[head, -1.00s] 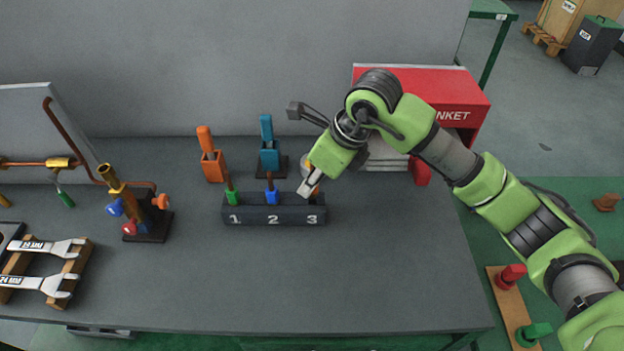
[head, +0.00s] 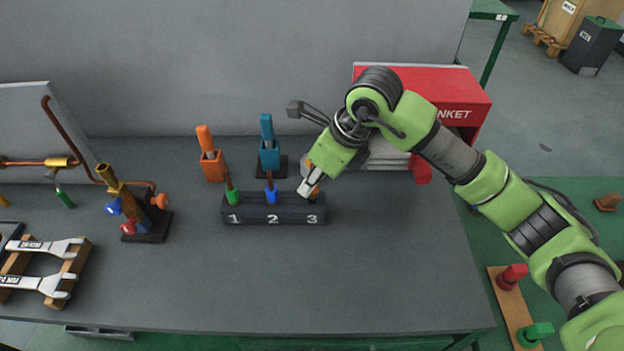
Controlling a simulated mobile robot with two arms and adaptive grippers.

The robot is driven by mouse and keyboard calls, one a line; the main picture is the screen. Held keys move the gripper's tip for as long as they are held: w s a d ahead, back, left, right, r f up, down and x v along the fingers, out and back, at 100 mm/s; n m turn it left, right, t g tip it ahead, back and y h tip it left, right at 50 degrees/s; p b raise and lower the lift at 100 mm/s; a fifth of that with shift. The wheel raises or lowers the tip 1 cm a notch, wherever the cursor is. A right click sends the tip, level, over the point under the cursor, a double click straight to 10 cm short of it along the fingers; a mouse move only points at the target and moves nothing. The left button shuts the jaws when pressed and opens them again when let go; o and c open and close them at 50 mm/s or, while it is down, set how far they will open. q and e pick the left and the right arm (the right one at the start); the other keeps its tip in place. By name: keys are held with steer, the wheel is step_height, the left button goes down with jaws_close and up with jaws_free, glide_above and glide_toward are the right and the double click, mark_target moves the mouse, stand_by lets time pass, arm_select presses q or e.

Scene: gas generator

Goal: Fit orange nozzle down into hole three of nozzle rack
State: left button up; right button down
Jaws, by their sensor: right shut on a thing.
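The nozzle rack (head: 250,214) is a dark block on the workbench, marked 1, 2 and 3. A green nozzle (head: 232,195) stands at hole one and a blue nozzle (head: 271,196) at hole two. My right gripper (head: 308,188) is at hole three, shut on the orange nozzle (head: 315,191). Only a small orange part shows beside the fingers. The nozzle's lower end is at the rack's top by the 3; how deep it sits cannot be told. My left gripper is not in view.
An orange holder (head: 211,165) and a blue tool on a dark base (head: 268,150) stand behind the rack. A red blanket box (head: 450,95) is behind my right arm. The bench front is clear.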

steer(key=shift+b, duration=0.6)
stand_by(0.9)
steer(key=shift+f+b, duration=1.6)
steer(key=shift+b, duration=0.1)
steer(key=c, duration=1.8)
jaws_free()
steer(key=v, duration=1.2)
steer(key=shift+r, duration=0.1)
